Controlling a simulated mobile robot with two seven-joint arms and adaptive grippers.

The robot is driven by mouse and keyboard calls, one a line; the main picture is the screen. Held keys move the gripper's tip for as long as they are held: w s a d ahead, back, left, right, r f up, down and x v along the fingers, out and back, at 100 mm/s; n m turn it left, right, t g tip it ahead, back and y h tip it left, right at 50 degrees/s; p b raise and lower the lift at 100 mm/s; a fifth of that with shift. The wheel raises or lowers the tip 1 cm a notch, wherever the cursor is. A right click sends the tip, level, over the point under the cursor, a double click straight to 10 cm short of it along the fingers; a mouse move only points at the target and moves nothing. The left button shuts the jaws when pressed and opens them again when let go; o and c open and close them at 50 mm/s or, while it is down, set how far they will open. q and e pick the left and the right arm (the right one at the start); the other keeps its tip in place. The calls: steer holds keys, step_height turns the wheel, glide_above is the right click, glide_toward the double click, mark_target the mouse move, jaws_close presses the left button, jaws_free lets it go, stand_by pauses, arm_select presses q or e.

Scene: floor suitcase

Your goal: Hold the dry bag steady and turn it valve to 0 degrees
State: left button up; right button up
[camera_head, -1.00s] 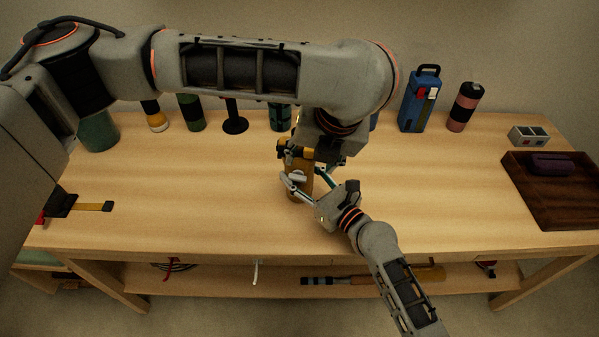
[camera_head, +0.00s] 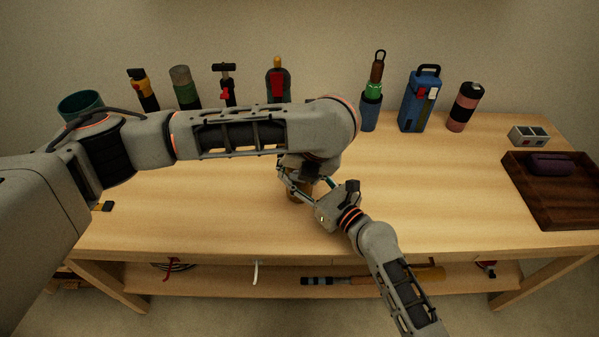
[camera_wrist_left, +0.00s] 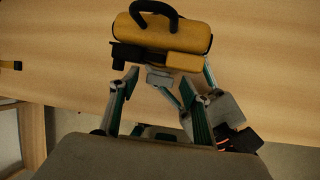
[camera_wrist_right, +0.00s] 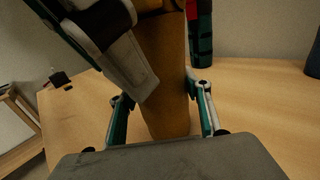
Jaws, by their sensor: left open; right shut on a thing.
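The yellow dry bag (camera_head: 297,194) stands on the wooden table and is mostly hidden by my arms in the head view. The left wrist view shows its yellow body (camera_wrist_left: 190,38) from above, with a black curved handle and a black-and-yellow valve fitting (camera_wrist_left: 160,57) on the near side. The valve's exact angle cannot be told. My right gripper (camera_wrist_right: 162,108) is shut on the bag's body, a finger on each side. My left gripper (camera_wrist_left: 160,80) is open above and close to the valve; whether it touches cannot be told.
Bottles and tools stand along the back, among them a blue box-shaped bottle (camera_head: 419,100) and a pink-black bottle (camera_head: 464,107). A dark wooden tray (camera_head: 560,205) is at the right, with a grey switch box (camera_head: 528,136) behind. The table's middle right is clear.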

steer(key=shift+r, duration=0.1)
arm_select(q)
steer(key=c, duration=1.1)
arm_select(e)
steer(key=shift+o, duration=0.2)
arm_select(q)
steer(key=shift+a, duration=0.15)
arm_select(e)
steer(key=shift+c, duration=0.2)
arm_select(q)
steer(key=shift+a+n+h, duration=0.25)
steer(key=shift+n+h, duration=0.05)
steer(key=shift+h, duration=1.1)
steer(key=shift+d, duration=0.1)
steer(key=o, duration=1.1)
